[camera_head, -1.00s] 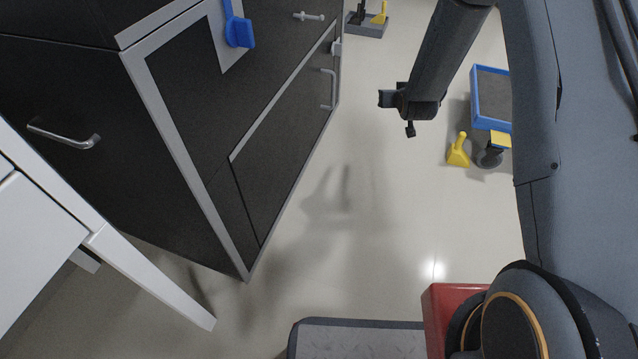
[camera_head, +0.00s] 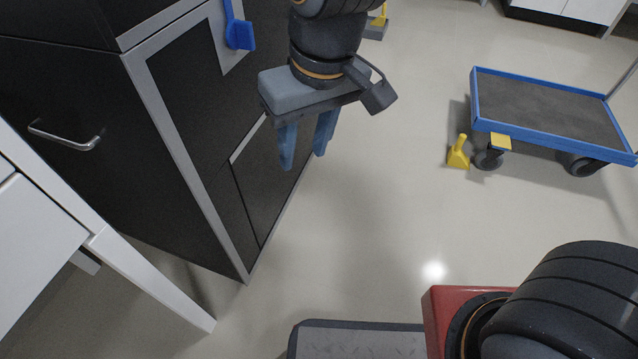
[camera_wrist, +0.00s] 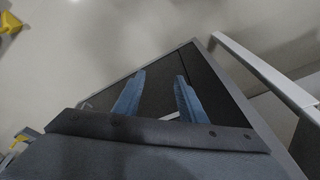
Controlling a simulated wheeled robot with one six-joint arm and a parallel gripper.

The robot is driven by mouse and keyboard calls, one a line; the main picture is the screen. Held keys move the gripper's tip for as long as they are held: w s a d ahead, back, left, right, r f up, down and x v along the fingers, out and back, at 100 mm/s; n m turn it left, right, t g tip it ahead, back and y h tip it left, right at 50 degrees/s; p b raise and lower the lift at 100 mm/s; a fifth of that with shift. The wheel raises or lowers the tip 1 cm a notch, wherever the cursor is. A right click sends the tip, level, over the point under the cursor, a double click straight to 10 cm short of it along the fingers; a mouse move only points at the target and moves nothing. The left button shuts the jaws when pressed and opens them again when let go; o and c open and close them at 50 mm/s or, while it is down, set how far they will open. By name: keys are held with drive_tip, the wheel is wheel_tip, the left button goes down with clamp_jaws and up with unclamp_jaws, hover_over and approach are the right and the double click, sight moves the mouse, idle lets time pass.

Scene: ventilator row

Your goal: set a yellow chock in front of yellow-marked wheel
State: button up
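A yellow chock (camera_head: 459,152) with an upright handle stands on the floor beside the yellow-marked wheel (camera_head: 488,159) of a blue cart, just left of it. I cannot tell whether they touch. A yellow plate (camera_head: 501,141) marks the cart corner above that wheel. My gripper (camera_head: 304,160) is open and empty, its blue fingers pointing down in front of the dark cabinet, well left of the chock. In the wrist view its two fingers (camera_wrist: 156,90) are apart with nothing between them, and a yellow piece (camera_wrist: 10,22) shows at the top left corner.
The blue-rimmed cart (camera_head: 545,139) stands at the right. A dark cabinet (camera_head: 195,130) with grey edges and a blue handle (camera_head: 240,35) fills the left. A white table leg (camera_head: 150,275) stands front left. A grey tray (camera_head: 375,30) lies partly hidden behind my arm. The middle floor is clear.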

drive_tip(key=s+d+r+n+g, duration=0.1)
drive_tip(key=s+d, duration=0.2)
drive_tip(key=s, duration=0.6)
drive_tip(key=shift+s+r+g+h, duration=0.25)
drive_tip(key=shift+g+h, duration=0.05)
drive_tip(key=shift+c, duration=0.5)
